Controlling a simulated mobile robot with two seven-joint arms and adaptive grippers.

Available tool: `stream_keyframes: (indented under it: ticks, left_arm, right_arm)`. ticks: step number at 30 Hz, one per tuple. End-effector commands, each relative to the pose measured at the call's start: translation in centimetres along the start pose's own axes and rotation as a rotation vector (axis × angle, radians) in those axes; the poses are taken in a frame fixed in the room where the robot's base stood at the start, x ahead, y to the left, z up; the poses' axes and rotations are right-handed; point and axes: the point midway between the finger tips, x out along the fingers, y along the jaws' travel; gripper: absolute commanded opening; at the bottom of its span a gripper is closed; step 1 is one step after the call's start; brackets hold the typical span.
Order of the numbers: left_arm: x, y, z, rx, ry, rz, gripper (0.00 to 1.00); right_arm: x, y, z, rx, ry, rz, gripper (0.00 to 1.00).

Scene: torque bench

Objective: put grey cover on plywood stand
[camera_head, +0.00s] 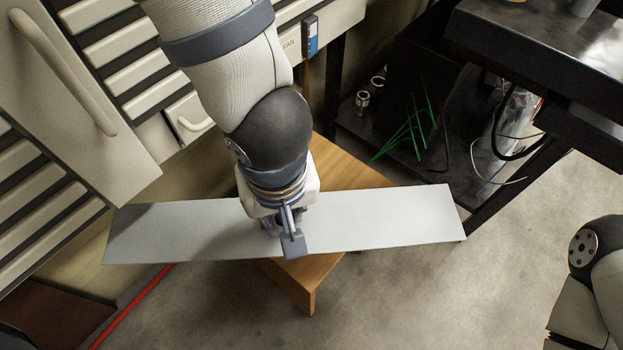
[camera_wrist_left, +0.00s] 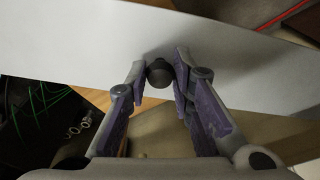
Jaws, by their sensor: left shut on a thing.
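The grey cover (camera_head: 385,220) is a long, thin, flat panel lying crosswise over the plywood stand (camera_head: 345,170). Its dark round knob (camera_wrist_left: 159,72) shows in the wrist view between the fingers of my left gripper (camera_wrist_left: 161,60). My left gripper, which also shows in the head view (camera_head: 284,229), is shut on that knob from above. Both ends of the cover reach well past the stand. The stand's top is partly hidden by the cover and my arm. I cannot tell whether the cover touches the stand. My right gripper is out of view.
Beige cabinets (camera_head: 45,90) with drawers stand at the left and back. A black metal bench (camera_head: 545,60) is at the right, with a low shelf (camera_head: 475,150) holding cans and green wires. A red cable (camera_head: 130,308) lies at lower left. The floor in front is clear.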

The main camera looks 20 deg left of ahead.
Motion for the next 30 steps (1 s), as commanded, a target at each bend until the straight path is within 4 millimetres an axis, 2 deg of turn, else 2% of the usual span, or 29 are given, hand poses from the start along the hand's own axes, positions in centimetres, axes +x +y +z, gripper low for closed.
stream_keyframes:
  ticks: [6,9,12,17,23,30]
  left_arm:
    - [4.0,4.1,-5.3,-0.008,0.000,0.001,0.00]
    - [6.9,5.3,-6.7,-0.002,-0.002,-0.004,0.00]
    - [8.8,6.2,-7.8,-0.001,-0.001,-0.003,0.00]
    - [10.1,7.0,-8.6,0.001,0.000,-0.001,0.00]
    - [13.5,7.1,-8.4,0.004,0.000,-0.004,0.00]
    - [13.4,7.2,-8.5,0.002,0.002,0.001,0.00]
  right_arm:
    - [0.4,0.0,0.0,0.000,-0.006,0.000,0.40]
    - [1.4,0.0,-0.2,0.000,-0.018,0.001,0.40]
    - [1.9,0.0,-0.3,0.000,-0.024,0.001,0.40]
    - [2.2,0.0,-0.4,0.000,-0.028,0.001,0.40]
    - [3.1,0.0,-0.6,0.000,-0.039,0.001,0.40]
    - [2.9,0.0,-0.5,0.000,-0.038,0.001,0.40]
